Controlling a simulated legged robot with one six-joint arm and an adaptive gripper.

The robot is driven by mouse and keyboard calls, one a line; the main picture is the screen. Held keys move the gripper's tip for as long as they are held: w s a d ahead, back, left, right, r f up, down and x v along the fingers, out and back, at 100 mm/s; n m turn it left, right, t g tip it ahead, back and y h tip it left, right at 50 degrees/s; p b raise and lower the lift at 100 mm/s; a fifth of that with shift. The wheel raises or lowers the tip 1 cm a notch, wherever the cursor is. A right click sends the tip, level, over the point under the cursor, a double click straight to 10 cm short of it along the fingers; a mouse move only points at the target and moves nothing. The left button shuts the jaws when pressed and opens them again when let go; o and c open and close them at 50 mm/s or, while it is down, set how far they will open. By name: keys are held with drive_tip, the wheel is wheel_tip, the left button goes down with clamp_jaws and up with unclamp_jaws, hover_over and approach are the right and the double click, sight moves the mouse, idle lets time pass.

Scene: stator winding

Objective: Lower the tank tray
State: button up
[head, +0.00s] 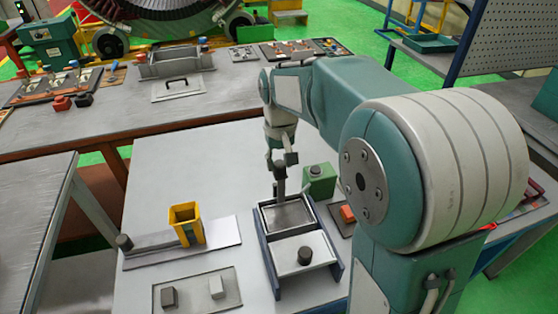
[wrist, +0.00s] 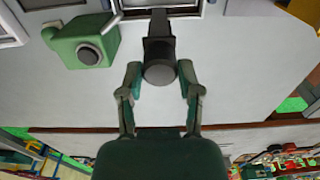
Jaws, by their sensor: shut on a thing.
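The tank tray (head: 290,216) is a grey shallow rectangle with a dark upright post handle (head: 280,182) at its far edge. It sits at the far end of a dark blue-walled tank (head: 338,262), and its exact depth inside is hard to tell. My gripper (head: 282,160) is above the far end, shut on the top of the handle. In the wrist view my gripper (wrist: 160,74) has a finger on each side of the handle's round dark end (wrist: 160,75). The tray's edge (wrist: 150,9) shows at the top there.
A grey lid with a dark knob (head: 305,256) covers the tank's near end. A green box (head: 319,180) stands close right of my gripper. A yellow holder (head: 186,222) stands on a plate to the left. A flat tray with two small blocks (head: 236,300) lies front left.

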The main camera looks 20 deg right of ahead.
sight(279, 173)
drive_tip(key=shift+f, duration=1.95)
drive_tip(key=o, duration=0.8)
drive_tip(key=shift+a, duration=0.1)
drive_tip(key=shift+r, duration=3.05)
drive_tip(key=s+r+t, duration=0.1)
drive_tip(key=s+t, duration=0.1)
drive_tip(key=s, duration=0.5)
drive_tip(key=s+r+t, duration=0.1)
drive_tip(key=s, duration=0.6)
drive_tip(key=s+r+t, duration=0.1)
drive_tip(key=s+t, duration=0.1)
drive_tip(key=s, duration=0.5)
drive_tip(key=shift+t, duration=0.3)
